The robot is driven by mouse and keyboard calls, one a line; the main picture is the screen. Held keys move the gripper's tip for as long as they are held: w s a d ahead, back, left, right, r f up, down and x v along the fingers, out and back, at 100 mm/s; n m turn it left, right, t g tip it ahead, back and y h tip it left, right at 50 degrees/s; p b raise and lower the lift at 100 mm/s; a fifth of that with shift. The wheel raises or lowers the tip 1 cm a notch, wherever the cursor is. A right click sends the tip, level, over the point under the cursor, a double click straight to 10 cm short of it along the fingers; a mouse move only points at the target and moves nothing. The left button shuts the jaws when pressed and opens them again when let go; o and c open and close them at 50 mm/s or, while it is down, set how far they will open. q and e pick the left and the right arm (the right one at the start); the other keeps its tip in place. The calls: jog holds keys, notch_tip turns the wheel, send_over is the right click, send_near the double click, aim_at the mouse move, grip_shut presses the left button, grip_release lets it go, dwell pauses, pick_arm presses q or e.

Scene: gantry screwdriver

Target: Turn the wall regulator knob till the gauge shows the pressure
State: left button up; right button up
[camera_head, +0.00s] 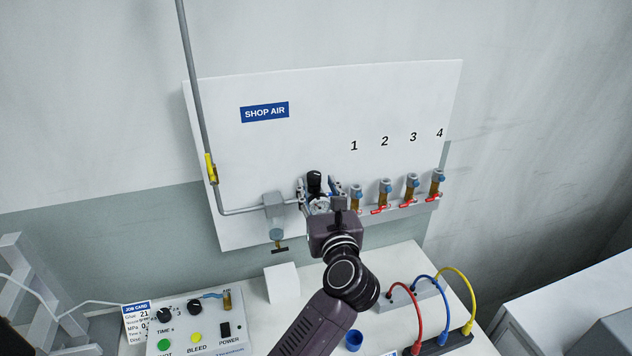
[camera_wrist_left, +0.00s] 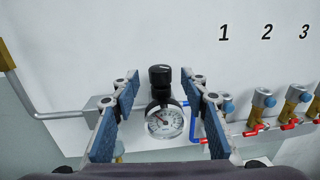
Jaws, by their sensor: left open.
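The regulator's black knob (camera_head: 314,182) stands on top of the regulator on the white wall panel. In the left wrist view the knob (camera_wrist_left: 160,74) is upright, between the fingertips and apart from both. The round white gauge (camera_wrist_left: 165,122) sits below it; its dark needle seems to point to the upper left, but the numbers are too small to read. In the head view the gauge (camera_head: 319,204) is partly hidden by my gripper. My left gripper (camera_wrist_left: 160,80) is open, one blue-padded finger on each side of the regulator. It also shows in the head view (camera_head: 322,186). My right gripper is not in view.
A grey pipe (camera_head: 196,95) with a yellow valve feeds the regulator from the left. Numbered outlets with red levers (camera_head: 411,186) stand close on the right. Below is a bench with a control box (camera_head: 195,330), a job card (camera_head: 137,310), a blue cup (camera_head: 354,340) and coloured hoses (camera_head: 418,305).

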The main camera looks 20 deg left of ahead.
aim_at(314, 177)
pick_arm(q)
jog(key=shift+x, duration=1.15)
jog(key=shift+c, duration=0.2)
